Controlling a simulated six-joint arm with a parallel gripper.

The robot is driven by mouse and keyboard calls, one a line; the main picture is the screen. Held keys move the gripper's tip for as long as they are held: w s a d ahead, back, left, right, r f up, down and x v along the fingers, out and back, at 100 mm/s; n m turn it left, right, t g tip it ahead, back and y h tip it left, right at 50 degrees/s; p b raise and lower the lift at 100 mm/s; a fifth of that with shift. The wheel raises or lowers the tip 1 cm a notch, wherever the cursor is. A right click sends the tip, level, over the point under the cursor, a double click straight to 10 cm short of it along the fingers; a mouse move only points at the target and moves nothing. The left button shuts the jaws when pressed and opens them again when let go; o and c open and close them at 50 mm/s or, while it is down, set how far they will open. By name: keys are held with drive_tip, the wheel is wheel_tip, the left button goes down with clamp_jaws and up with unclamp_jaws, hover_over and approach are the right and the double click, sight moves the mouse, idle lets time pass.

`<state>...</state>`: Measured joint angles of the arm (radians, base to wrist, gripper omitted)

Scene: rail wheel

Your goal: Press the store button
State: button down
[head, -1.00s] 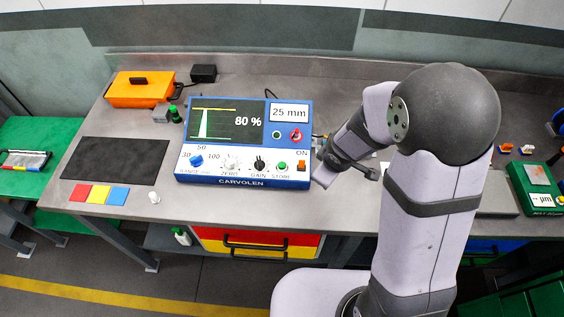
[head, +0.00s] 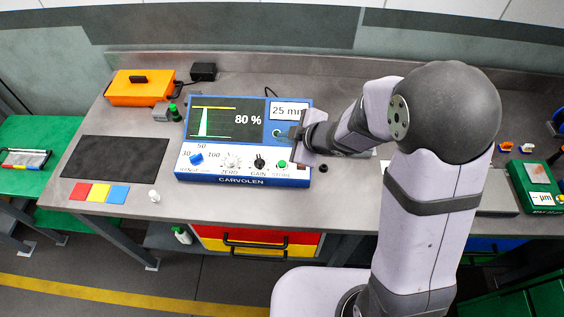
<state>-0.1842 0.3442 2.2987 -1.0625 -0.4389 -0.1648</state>
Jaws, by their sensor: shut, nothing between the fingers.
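The blue and white CARVOLEN instrument (head: 243,182) stands on the bench with a screen reading 80 %. Its green store button (head: 282,164) is on the front panel at the lower right, right of the black GAIN knob (head: 259,161). My gripper (head: 291,132) is shut and empty. It is over the right part of the instrument, above the store button in the picture and apart from it. The gripper and wrist cover the red knob, the orange ON switch and part of the 25 mm display (head: 289,110).
A dark mat (head: 115,160) and red, yellow and blue cards (head: 99,194) lie left of the instrument. A small white piece (head: 154,196) is near the front edge.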

drive_tip(key=shift+f, duration=0.2)
wheel_tip(320, 180, down, 8)
drive_tip(key=b, duration=0.9)
drive_tip(key=shift+f, duration=0.25)
drive_tip(key=shift+f, duration=0.15)
idle(1.5)
drive_tip(key=shift+f, duration=0.3)
drive_tip(key=shift+f+b, duration=0.5)
drive_tip(key=shift+b, duration=0.15)
idle(0.8)
drive_tip(key=shift+r, duration=0.1)
drive_tip(key=shift+r+p, duration=0.85)
drive_tip(key=shift+p, duration=0.15)
wheel_tip(320, 180, up, 5)
drive_tip(key=p, duration=0.5)
